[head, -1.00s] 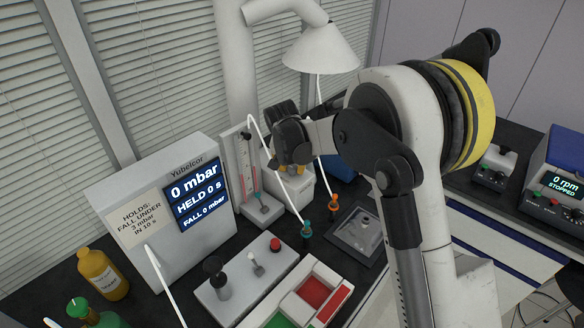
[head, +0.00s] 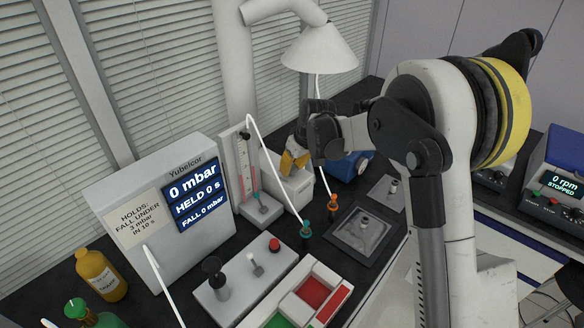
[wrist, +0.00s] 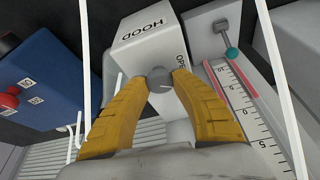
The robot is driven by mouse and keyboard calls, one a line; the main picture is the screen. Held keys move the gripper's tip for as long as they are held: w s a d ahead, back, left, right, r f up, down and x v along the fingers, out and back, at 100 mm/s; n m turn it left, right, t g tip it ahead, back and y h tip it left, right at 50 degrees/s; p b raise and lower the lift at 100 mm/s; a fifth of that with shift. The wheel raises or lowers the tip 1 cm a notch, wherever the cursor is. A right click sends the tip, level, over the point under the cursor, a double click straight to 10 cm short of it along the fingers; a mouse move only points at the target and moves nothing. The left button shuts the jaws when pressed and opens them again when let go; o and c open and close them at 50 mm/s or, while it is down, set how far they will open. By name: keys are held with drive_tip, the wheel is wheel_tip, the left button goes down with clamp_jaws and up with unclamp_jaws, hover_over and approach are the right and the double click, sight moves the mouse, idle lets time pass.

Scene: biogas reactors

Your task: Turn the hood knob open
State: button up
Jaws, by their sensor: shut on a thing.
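The hood box (wrist: 146,38) is a white block with the word HOOD on its top and part of the word OPEN on its side in the wrist view. Its grey round knob (wrist: 159,78) sits between the yellow fingertips of my gripper (wrist: 163,84), which is shut on it. In the head view my gripper (head: 290,161) is at the box (head: 293,184), below the white hood cone (head: 320,48). The knob itself is hidden there.
A manometer with a red-marked scale (head: 244,175) stands just left of the box, with white tubes close by. A blue unit (head: 348,167) is to the right. A display (head: 195,192) reads 0 mbar. A grey plate (head: 366,236) lies in front.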

drive_tip(key=shift+n+g+y, duration=0.5)
drive_tip(key=shift+n+g, duration=0.2)
drive_tip(key=shift+n, duration=1.6)
clamp_jaws()
drive_tip(key=o, duration=1.2)
unclamp_jaws()
drive_tip(key=shift+w, duration=0.1)
drive_tip(key=v, duration=1.2)
drive_tip(key=shift+d, duration=0.1)
drive_tip(key=shift+f, duration=0.1)
